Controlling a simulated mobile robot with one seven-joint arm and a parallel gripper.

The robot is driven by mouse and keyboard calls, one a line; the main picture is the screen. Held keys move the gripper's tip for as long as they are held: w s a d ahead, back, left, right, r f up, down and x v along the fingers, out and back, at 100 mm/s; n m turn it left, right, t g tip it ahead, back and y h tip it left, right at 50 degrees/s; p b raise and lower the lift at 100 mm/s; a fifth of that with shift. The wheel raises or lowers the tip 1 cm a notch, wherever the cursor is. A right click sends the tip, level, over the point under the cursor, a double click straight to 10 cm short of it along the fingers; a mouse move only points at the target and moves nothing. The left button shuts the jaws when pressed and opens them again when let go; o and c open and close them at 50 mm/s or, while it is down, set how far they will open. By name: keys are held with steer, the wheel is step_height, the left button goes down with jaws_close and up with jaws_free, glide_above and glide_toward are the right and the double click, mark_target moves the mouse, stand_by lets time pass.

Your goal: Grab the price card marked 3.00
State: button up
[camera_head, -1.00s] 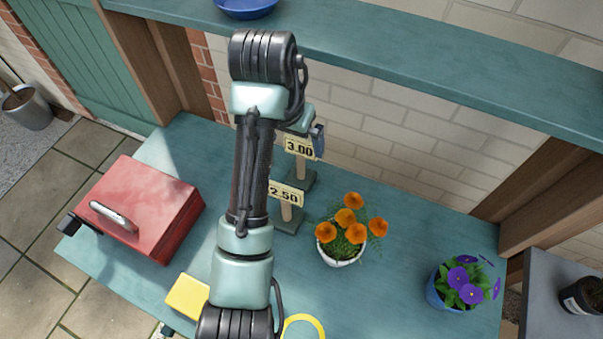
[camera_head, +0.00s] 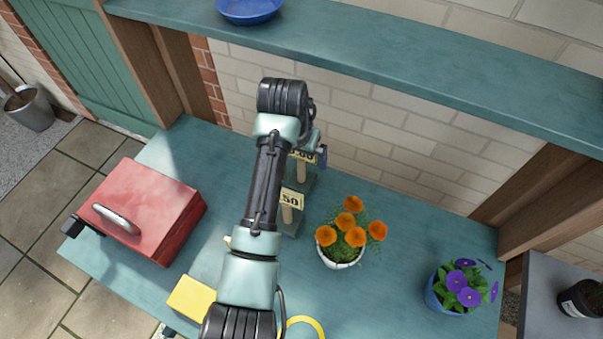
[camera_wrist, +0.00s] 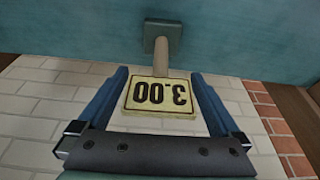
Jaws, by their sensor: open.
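The price card marked 3.00 (camera_wrist: 160,94) shows upside down in the wrist view, on a wooden post (camera_wrist: 161,58) with a square green base (camera_wrist: 163,34). My gripper (camera_wrist: 159,76) is open, with one blue finger on each side of the card and a small gap on both sides. The fingers do not appear to touch it. In the head view the 3.00 card (camera_head: 306,157) is mostly hidden behind my arm, and only part of my gripper (camera_head: 321,155) shows beside it. The other card, marked 2.50 (camera_head: 291,200), stands nearer and is partly covered.
On the green bench stand a pot of orange flowers (camera_head: 346,236), a pot of purple flowers (camera_head: 463,289), a red toolbox (camera_head: 150,208) and a yellow block (camera_head: 191,297). A green shelf (camera_head: 400,75) with a blue bowl (camera_head: 249,8) runs above, before a brick wall.

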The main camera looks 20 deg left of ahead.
steer(key=shift+c, duration=0.3)
jaws_close()
steer(key=shift+r, duration=0.15)
